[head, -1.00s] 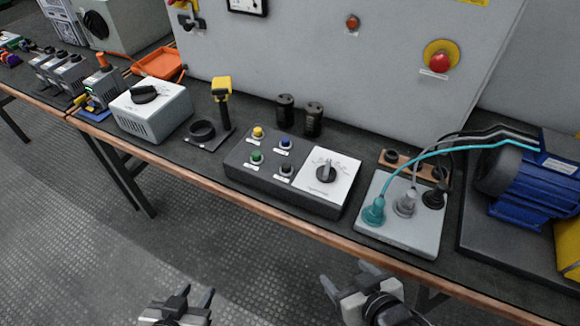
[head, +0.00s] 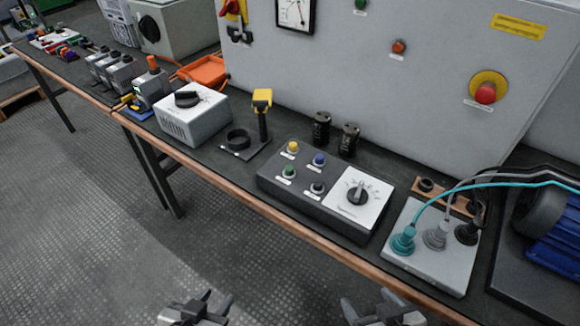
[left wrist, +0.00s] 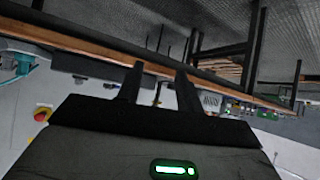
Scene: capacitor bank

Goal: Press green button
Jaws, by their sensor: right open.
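The green button (head: 289,171) is on the dark sloped control box (head: 318,205), at the front left of a group with a yellow button (head: 293,148), a blue button (head: 319,160) and a black button (head: 317,187). A white dial plate (head: 345,205) is at the box's right. My left gripper (head: 212,302) is open and empty, low in the head view, in front of the bench. Its spread fingers also show in the left wrist view (left wrist: 158,84). My right gripper (head: 368,303) is open and empty, also in front of the bench. Both are apart from the box.
The bench's copper-coloured front edge (head: 283,233) lies between my grippers and the box. A grey socket plate (head: 431,268) with cables is at the right. A yellow-topped tool (head: 262,105) stands behind left. A second green item (head: 360,4) is on the cabinet.

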